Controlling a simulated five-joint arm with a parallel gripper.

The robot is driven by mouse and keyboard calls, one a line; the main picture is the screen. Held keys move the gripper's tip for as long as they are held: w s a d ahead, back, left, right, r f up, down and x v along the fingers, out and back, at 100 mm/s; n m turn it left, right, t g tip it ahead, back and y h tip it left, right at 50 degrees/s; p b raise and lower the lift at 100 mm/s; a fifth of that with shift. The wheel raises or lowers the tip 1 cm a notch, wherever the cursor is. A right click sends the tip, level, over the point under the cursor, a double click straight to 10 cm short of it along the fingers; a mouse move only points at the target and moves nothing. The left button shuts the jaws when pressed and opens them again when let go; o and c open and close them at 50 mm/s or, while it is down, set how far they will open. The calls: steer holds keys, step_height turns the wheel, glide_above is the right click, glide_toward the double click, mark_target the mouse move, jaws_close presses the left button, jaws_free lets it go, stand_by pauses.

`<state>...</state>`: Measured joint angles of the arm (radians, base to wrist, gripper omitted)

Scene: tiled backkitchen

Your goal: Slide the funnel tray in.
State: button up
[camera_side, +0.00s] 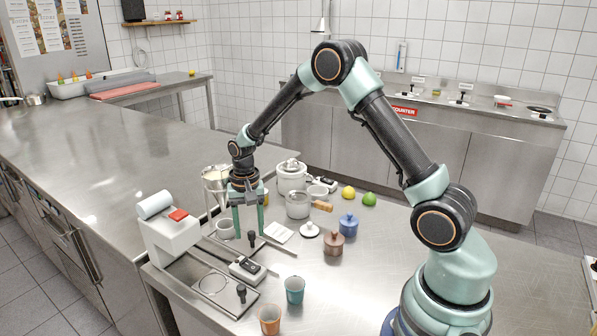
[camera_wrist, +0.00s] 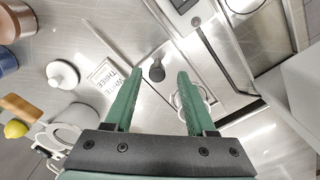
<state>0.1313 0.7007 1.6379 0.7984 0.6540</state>
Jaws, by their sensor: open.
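The funnel (camera_side: 215,178) stands on its frame at the left of the work, behind my gripper. A flat metal tray (camera_side: 240,250) lies low under it, with a dark upright knob (camera_side: 252,239) at its near end; a pale cup (camera_side: 226,229) is below the funnel. My gripper (camera_side: 249,234) points down, open and empty, with its fingers on either side of the knob. In the wrist view the knob (camera_wrist: 156,71) shows between the fingertips of my gripper (camera_wrist: 160,72), apart from both. How far the tray sticks out is hard to tell.
A white machine (camera_side: 170,232) with a second knobbed tray (camera_side: 212,302) stands nearer. A scale (camera_side: 247,269), a card (camera_side: 278,232), an orange cup (camera_side: 269,319) and a teal cup (camera_side: 294,289) are close by.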

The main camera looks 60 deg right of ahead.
step_height(320, 180, up, 12)
stand_by(0.6)
steer(key=s+a+r+n+t, duration=0.2)
steer(key=s+a+r+n, duration=0.1)
steer(key=s, duration=0.5)
steer(key=s+a+r+n+t, duration=0.3)
steer(key=s+r+n, duration=0.3)
steer(key=s, duration=0.3)
steer(key=shift+t, duration=0.3)
